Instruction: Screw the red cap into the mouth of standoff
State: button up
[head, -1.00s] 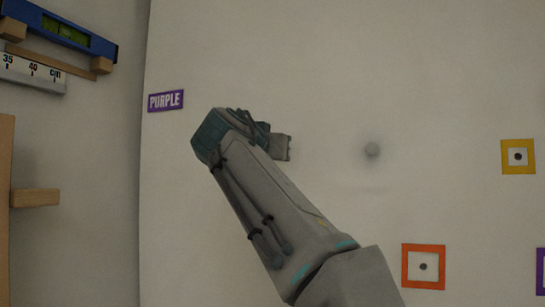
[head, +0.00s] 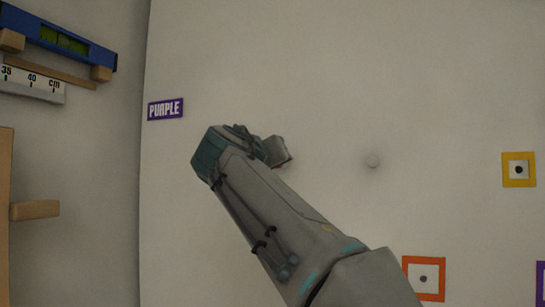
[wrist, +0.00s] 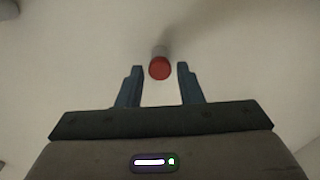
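The red cap (wrist: 160,68) shows in the wrist view between the two blue fingertips, with clear gaps on both sides. It sits at the near end of a short grey standoff (wrist: 161,51) that stands out from the pale wall. Whether the cap is seated in the mouth or only loosely there, I cannot tell. My gripper (wrist: 160,72) is open and its fingers touch nothing. In the head view my gripper (head: 277,152) is mostly hidden by my wrist, and only a small speck of red shows beside the fingers.
Another grey knob (head: 373,161) stands on the wall to the right. A purple label (head: 166,109) is at upper left. A yellow square (head: 519,169) and an orange square (head: 423,279) are at right. A blue level (head: 62,38) and a wooden peg (head: 35,209) are on the left wall.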

jog(key=n+p, duration=1)
jog(key=n, duration=0.7)
jog(key=shift+c, duration=0.3)
jog(key=c, duration=0.5)
jog(key=shift+f, duration=0.15)
jog(key=shift+c, duration=0.2)
